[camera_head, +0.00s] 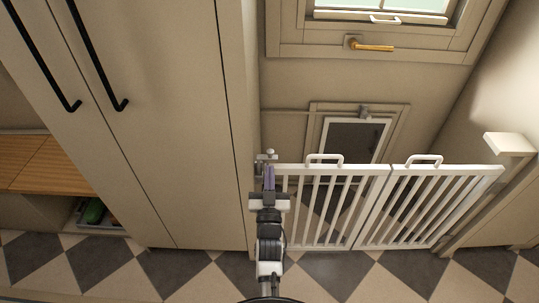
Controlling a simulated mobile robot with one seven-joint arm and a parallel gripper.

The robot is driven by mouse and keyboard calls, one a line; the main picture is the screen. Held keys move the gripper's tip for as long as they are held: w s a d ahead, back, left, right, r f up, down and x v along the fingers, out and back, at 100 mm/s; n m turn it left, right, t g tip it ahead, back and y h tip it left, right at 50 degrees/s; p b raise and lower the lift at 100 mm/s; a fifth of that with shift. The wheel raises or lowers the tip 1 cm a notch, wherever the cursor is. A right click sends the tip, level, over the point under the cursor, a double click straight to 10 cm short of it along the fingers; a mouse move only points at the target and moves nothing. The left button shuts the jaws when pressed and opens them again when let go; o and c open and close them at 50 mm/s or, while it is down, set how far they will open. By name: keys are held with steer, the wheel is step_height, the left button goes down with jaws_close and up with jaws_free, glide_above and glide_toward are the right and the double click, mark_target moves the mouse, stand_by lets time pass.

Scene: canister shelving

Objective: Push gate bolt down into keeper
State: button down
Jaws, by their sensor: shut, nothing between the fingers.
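The white gate (340,169) stands across the passage in two barred panels, each with a loop handle on top. A small pale knob and bracket, seemingly the gate bolt (270,153), sits at the gate's upper left end beside the tall cabinet. My gripper (269,171) is shut and empty, its purple fingers pointing up the picture just below the bolt. I cannot tell whether the fingertips touch it. The keeper cannot be made out; my gripper and arm cover that part of the gate's left edge.
A tall beige cabinet (180,120) with black bar handles stands close on the left. A post with a flat cap (510,143) stands at the right. Behind the gate are a framed flap door (355,140) and a window with a brass handle (372,47). The checkered floor (330,272) in front is clear.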

step_height(320, 180, up, 4)
steer(key=p, duration=0.3)
glide_above(270, 159)
steer(key=s, duration=0.1)
steer(key=f, duration=0.3)
steer(key=shift+s+f, duration=0.2)
steer(key=shift+s, duration=0.1)
steer(key=shift+f, duration=0.75)
step_height(270, 159, down, 4)
steer(key=b, duration=0.3)
steer(key=shift+b, duration=0.35)
steer(key=shift+s+r, duration=0.1)
